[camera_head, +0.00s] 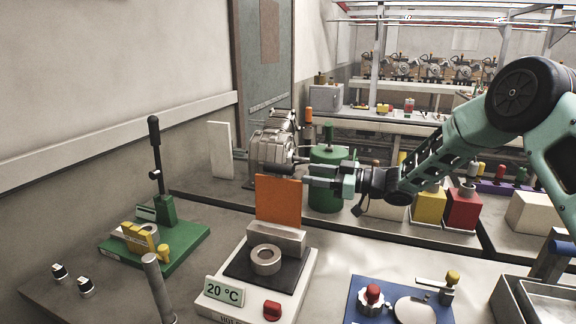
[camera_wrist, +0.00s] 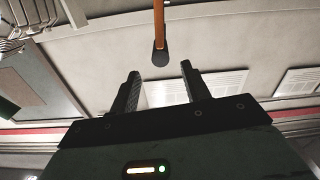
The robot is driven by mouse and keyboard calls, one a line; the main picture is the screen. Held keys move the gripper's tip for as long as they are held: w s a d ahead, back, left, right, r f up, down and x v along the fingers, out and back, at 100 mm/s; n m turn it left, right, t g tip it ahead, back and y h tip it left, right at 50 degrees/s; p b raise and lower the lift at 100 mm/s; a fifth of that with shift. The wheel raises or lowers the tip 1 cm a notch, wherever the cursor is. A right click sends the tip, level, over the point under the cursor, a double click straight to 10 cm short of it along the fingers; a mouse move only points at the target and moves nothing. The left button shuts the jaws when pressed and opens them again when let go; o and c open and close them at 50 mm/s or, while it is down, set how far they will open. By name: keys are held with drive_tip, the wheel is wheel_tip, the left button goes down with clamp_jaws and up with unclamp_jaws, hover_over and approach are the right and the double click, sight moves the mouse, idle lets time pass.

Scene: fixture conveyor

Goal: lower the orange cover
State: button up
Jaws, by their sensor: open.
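The orange cover (camera_head: 279,202) stands upright at the back of a white hot plate unit (camera_head: 238,290) with a "20 °C" display. A grey ring lies on the dark plate (camera_head: 246,264) in front of the cover. My gripper (camera_head: 306,183) is at the right of the cover's upper edge, pointing left, with its jaws apart. In the wrist view the cover shows edge-on as a thin orange strip (camera_wrist: 159,25) ending in a dark rounded tip (camera_wrist: 159,58), between and just beyond my open fingertips (camera_wrist: 160,70). I cannot tell whether they touch it.
A grey motor-like machine (camera_head: 272,148) and a green cylinder (camera_head: 327,190) stand close behind my gripper. A green toggle-clamp fixture (camera_head: 185,240) is at the left, a blue fixture (camera_head: 356,286) at the lower right. Yellow and red boxes (camera_head: 463,208) stand behind.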

sight(288, 171)
drive_tip(key=p+x, duration=0.2)
drive_tip(key=x, duration=0.6)
drive_tip(key=shift+c, duration=0.4)
clamp_jaws()
